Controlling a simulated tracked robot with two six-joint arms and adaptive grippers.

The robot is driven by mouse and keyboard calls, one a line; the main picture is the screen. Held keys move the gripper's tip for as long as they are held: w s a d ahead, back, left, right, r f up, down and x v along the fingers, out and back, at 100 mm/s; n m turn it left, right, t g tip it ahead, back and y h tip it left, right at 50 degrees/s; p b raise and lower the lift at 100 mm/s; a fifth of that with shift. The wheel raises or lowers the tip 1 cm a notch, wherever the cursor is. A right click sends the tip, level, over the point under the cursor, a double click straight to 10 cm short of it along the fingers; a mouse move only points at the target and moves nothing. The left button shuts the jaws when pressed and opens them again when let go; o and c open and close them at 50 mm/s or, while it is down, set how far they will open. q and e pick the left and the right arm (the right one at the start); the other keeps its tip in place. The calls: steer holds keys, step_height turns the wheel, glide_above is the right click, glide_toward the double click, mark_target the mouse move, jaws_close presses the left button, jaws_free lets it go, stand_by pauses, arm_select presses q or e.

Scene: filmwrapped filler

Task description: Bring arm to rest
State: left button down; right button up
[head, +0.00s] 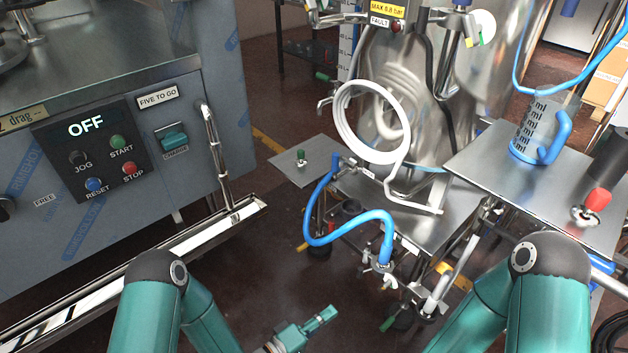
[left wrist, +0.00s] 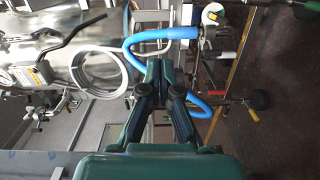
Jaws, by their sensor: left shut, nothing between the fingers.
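My left gripper (head: 322,318) is low in the middle of the head view, over the dark floor. It is shut and empty, apart from everything around it. In the left wrist view its fingers (left wrist: 160,68) are together in the middle, with the blue hose (left wrist: 165,34) behind them. My left arm (head: 150,305) comes in at the bottom left with its elbow bent. My right arm (head: 548,300) shows at the bottom right, and its gripper is out of the picture.
A grey machine (head: 90,215) with a control panel reading OFF and a steel rail (head: 165,250) stands at left. A steel vessel (head: 440,85) with a white coiled hose (head: 342,118) stands behind. A steel table (head: 490,155) with a blue-handled jug (head: 535,130) is at right.

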arm_select(q)
steer(key=a+r+g+y+p, duration=0.2)
steer(key=a+r+y+p, duration=0.5)
steer(key=a+r+p, duration=0.45)
steer(key=s+a+f+m+g+y+p, duration=0.1)
steer(key=s+f+m+g, duration=0.1)
steer(key=s+g, duration=0.2)
steer(key=s+a+f+m+g+y+p, duration=0.1)
steer(key=s+a+f+m+g+p, duration=0.1)
steer(key=s, duration=0.9)
steer(key=shift+a+f+m+g+y, duration=0.3)
steer(key=shift+f+m+g, duration=0.35)
steer(key=shift+g, duration=0.55)
arm_select(e)
step_height(320, 180, up, 18)
steer(key=shift+f, duration=0.25)
